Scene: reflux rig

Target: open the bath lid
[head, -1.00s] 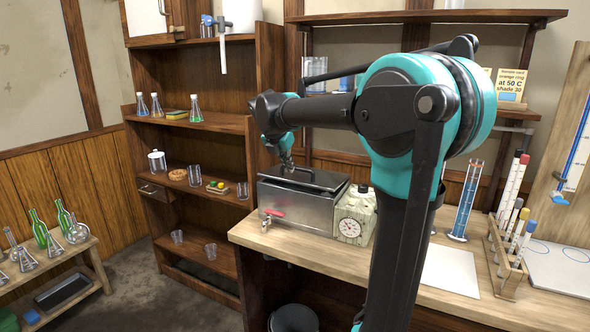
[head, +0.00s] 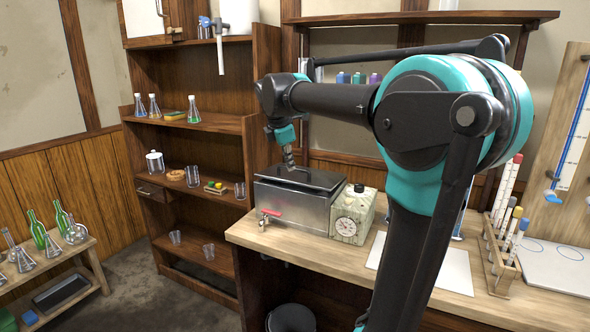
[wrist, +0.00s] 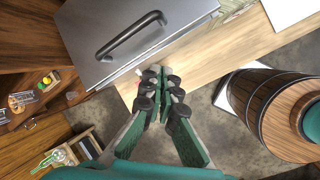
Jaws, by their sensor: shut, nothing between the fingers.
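The bath is a grey metal box (head: 292,209) on the bench, with a red-handled tap at its front. Its dark flat lid (head: 318,181) lies on top and looks closed. In the wrist view the lid (wrist: 85,30) fills the upper left, with a dark bar handle (wrist: 131,36) across it. My gripper (head: 289,165) is above the lid in the head view. In the wrist view its fingertips (wrist: 160,74) are together and empty, apart from the handle in the picture. The gap between fingertips and lid is hard to judge.
A cream canister with a dial (head: 352,215) stands close to the bath's right side. A white sheet (head: 435,268) and a rack of tubes (head: 503,250) are farther right on the bench. Shelves (head: 205,122) with glassware stand to the left. A wooden barrel (wrist: 275,108) shows in the wrist view.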

